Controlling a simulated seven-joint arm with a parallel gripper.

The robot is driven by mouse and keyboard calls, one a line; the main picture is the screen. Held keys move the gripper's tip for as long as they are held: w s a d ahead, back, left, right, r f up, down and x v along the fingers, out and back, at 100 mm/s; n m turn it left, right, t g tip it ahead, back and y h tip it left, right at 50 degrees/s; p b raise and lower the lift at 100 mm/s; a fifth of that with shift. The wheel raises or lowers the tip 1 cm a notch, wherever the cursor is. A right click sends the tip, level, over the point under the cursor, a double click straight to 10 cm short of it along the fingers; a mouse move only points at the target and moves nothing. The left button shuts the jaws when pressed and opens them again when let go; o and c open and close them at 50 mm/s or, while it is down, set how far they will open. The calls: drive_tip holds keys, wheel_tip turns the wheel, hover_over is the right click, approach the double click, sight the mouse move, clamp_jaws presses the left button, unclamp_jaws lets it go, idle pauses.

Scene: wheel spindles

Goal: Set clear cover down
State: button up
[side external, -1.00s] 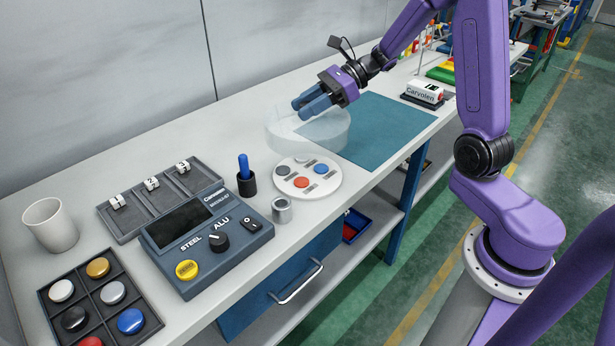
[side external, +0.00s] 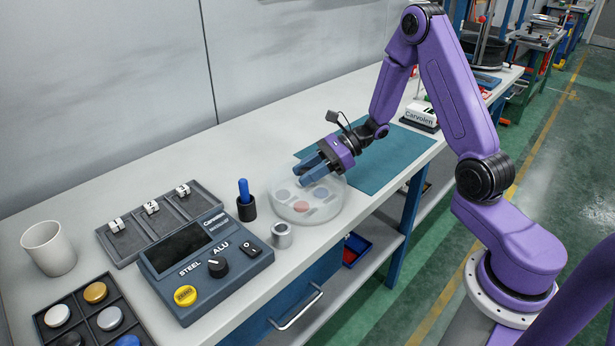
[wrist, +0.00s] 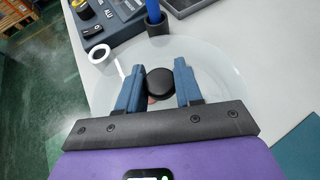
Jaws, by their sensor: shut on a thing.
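The clear cover (side external: 336,208) is a round, see-through dome; it also shows in the wrist view (wrist: 215,80). In the side view it lines up over the round white tray (side external: 300,216), whose coloured discs show through it. I cannot tell whether its rim touches the tray or the bench. My gripper (side external: 310,172) is shut on the cover's black knob (wrist: 160,85), with one blue finger on each side in the wrist view. The knob is hidden by the fingers in the side view.
A grey metal cup (side external: 282,236) and a black holder with a blue stick (side external: 245,200) stand close to the cover. The grey control box (side external: 205,262) is to the left. A teal mat (side external: 385,165) lies bare behind, right. The bench front edge is near.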

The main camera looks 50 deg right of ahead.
drive_tip(key=shift+f, duration=0.7)
drive_tip(key=shift+f, duration=0.1)
drive_tip(key=o, duration=1.1)
